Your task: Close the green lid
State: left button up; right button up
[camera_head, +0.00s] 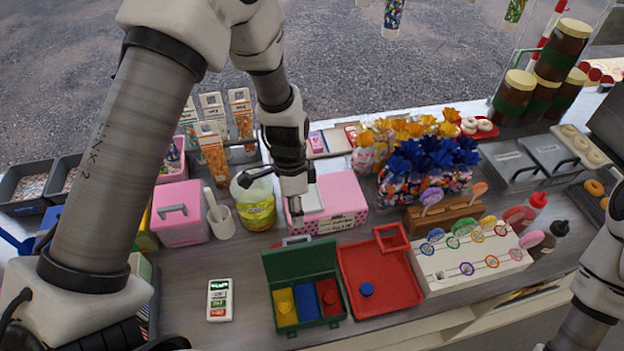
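A green box (340,313) stands on the counter at the lower middle. Its green lid (300,262) is open, raised at the back edge and leaning up. Its yellow, blue and red compartments are uncovered. My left gripper (294,212) hangs behind and above the lid, in front of the pink box, apart from the lid. Nothing shows held in it; its finger gap is not clear from this angle. My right arm enters at the right edge, and its gripper is out of view.
A red tray (352,268) with a blue round piece (366,289) sits right beside the green box. A pink box (343,192) and yellow tub (257,211) stand behind. A lollipop stand (478,262) is at right. Counter left of the green box is mostly clear around a small white card (220,300).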

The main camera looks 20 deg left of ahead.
aim_at(296, 238)
pick_arm(q)
jog(key=f+b, duration=0.2)
jog(key=s+f+b, duration=0.1)
jog(key=f+b, duration=0.1)
jog(key=f, duration=0.1)
jog(key=f+b, duration=0.3)
jog(key=shift+s+d, duration=0.15)
jog(key=shift+d, duration=0.2)
jog(key=shift+s+f+b, duration=0.25)
jog(key=shift+f+b, duration=0.25)
jog(key=shift+r, duration=0.15)
jog(key=shift+c, duration=0.3)
